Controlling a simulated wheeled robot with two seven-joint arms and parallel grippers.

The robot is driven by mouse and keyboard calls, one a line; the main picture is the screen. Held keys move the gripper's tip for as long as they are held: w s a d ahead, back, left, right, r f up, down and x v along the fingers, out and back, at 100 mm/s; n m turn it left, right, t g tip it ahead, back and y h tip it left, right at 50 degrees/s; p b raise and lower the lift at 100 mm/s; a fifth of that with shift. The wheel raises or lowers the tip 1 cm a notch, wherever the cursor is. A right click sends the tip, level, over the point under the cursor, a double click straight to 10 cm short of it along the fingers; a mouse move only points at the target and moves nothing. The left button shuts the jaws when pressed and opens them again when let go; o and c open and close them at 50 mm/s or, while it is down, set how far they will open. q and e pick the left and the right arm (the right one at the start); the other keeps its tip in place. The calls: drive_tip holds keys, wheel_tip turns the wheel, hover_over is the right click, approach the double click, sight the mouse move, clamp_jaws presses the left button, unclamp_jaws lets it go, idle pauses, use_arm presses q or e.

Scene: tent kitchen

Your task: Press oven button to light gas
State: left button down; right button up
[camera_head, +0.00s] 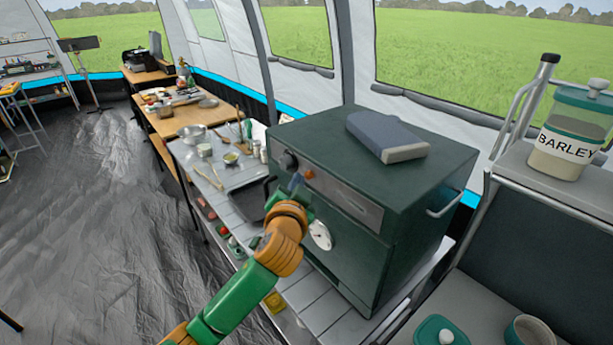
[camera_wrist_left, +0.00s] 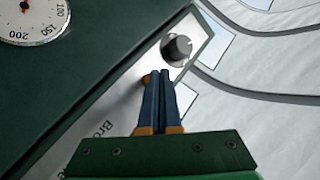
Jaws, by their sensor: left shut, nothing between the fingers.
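The dark green oven (camera_head: 355,250) stands on a slatted table, its front panel facing my left arm. On its silver panel are a black knob (camera_head: 289,160) and a small orange-red button (camera_head: 309,174). In the left wrist view the knob (camera_wrist_left: 178,49) is beyond my fingertips, and the button (camera_wrist_left: 146,79) shows partly beside them. My left gripper (camera_head: 296,182) is shut and empty, with its blue fingertips close to the button. I cannot tell whether they touch it. A round dial (camera_head: 320,235) is lower on the front. My right gripper is not in view.
A grey-blue block (camera_head: 388,137) lies on top of the oven. A worktop with bowls and utensils (camera_head: 205,150) is left of it. A barley jar (camera_head: 570,135) stands on a shelf at right. The tent floor at left is open.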

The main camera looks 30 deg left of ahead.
use_arm(q)
drive_tip(key=shift+w+d, duration=0.15)
drive_tip(key=shift+w, duration=0.25)
idle(0.3)
drive_tip(key=shift+s, duration=0.15)
drive_tip(key=shift+s+a+p, duration=0.3)
drive_tip(key=shift+s+p, duration=0.05)
drive_tip(key=shift+s, duration=0.3)
drive_tip(key=s, duration=0.1)
drive_tip(key=s+a, duration=0.1)
drive_tip(key=s, duration=0.1)
drive_tip(key=s+a+p, duration=0.1)
drive_tip(key=shift+s, duration=0.3)
drive_tip(key=shift+f, duration=0.1)
idle(0.4)
